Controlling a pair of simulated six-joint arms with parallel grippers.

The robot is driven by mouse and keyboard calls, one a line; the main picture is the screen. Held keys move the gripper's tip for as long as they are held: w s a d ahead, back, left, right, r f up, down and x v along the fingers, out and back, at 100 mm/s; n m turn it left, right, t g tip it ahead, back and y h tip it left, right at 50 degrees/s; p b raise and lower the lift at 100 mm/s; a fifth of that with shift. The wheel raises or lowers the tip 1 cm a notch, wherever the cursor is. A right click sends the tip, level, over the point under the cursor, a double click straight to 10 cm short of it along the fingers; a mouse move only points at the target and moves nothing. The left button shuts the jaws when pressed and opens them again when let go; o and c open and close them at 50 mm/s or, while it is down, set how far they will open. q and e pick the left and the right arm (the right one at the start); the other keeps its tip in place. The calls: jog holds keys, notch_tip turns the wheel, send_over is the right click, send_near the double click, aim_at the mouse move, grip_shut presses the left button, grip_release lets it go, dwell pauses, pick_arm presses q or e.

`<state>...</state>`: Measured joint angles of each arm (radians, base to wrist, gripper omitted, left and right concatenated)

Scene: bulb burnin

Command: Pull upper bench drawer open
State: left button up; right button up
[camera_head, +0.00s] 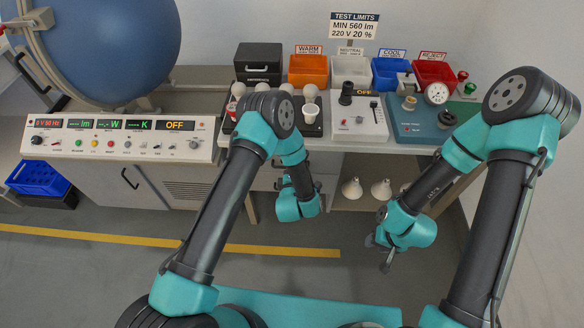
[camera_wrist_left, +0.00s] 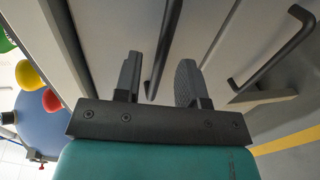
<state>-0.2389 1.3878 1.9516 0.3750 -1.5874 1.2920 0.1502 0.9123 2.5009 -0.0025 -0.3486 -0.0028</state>
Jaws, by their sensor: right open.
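In the left wrist view, the upper bench drawer (camera_wrist_left: 143,22) is a grey front with a dark bar handle (camera_wrist_left: 166,38). My left gripper (camera_wrist_left: 158,76) is open, with its two fingers on either side of this handle. Gaps show between the fingers and the bar, so it is not clamped. In the head view, my left arm hides the drawer front and most of that gripper. My right gripper (camera_head: 379,252) is open and empty, hanging over the floor in front of the bench, well away from the drawer.
A second bar handle (camera_wrist_left: 274,50) sits on the lower drawer front. The bench top holds a black drawer box (camera_head: 259,62), coloured bins, bulbs and test devices. A big blue sphere (camera_head: 112,45) and a control panel (camera_head: 122,138) stand left. Floor in front is clear.

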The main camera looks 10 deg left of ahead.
pick_arm(q)
jog(key=shift+x, duration=1.45)
jog(key=shift+c, duration=0.2)
grip_shut()
